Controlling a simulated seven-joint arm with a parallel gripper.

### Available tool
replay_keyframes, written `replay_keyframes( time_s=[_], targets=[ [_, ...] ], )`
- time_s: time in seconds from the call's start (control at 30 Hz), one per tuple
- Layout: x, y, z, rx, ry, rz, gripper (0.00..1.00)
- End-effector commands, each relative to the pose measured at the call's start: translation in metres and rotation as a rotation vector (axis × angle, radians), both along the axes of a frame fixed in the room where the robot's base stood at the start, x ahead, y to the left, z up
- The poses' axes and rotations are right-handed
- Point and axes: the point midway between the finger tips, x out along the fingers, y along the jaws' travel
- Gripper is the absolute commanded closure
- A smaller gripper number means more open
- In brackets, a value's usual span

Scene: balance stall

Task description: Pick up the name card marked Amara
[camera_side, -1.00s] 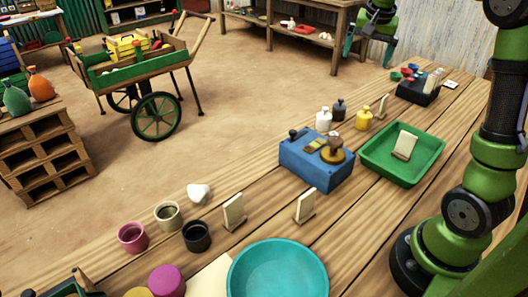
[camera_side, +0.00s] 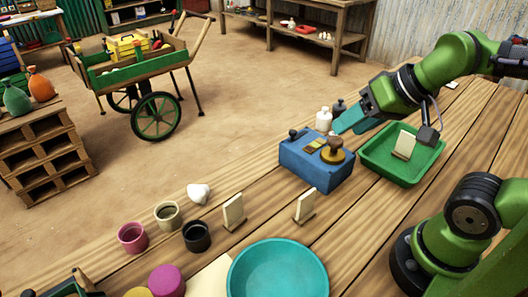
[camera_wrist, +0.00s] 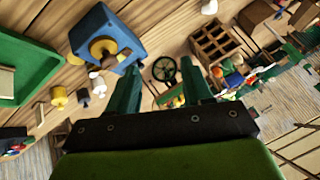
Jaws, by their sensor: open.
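Several pale name cards stand in wooden bases in the side view: one left of centre (camera_side: 233,211), one nearer the middle (camera_side: 305,205), and one in the green tray (camera_side: 371,172), the tray card (camera_side: 404,144). I cannot read any name on them, so I cannot tell which is Amara. My gripper (camera_side: 343,124) has teal fingers and is above the bench near the blue box (camera_side: 315,172), left of the tray. In the wrist view my gripper (camera_wrist: 162,66) has its fingers apart with nothing held between them.
A brass-coloured stamp-like piece (camera_side: 333,151) stands on the blue box. A teal bowl (camera_side: 278,272), a pink cup (camera_side: 132,238) and a black cup (camera_side: 196,236) stand at the front. Bare planks lie between the cards and the box.

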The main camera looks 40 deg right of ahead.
Motion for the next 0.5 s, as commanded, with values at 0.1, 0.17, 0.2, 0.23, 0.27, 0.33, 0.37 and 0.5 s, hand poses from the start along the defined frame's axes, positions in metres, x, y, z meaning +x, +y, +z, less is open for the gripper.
replay_keyframes(
  time_s=[0.1, 0.17, 0.2, 0.23, 0.27, 0.33, 0.37, 0.5],
  targets=[
    [0.0, 0.0, 0.0, 0.0, 0.001, -0.001, 0.62],
    [0.0, 0.0, 0.0, 0.0, 0.001, -0.002, 0.62],
    [0.0, 0.0, 0.0, 0.0, 0.001, -0.002, 0.62],
    [0.0, 0.0, 0.0, 0.0, 0.001, -0.002, 0.62],
    [0.0, 0.0, 0.0, 0.0, 0.001, -0.002, 0.62],
    [0.0, -0.001, 0.0, 0.001, 0.001, -0.004, 0.62],
    [0.001, -0.002, 0.0, 0.001, 0.003, -0.009, 0.62],
    [0.009, -0.015, -0.015, 0.012, 0.074, -0.058, 0.62]
  ],
)
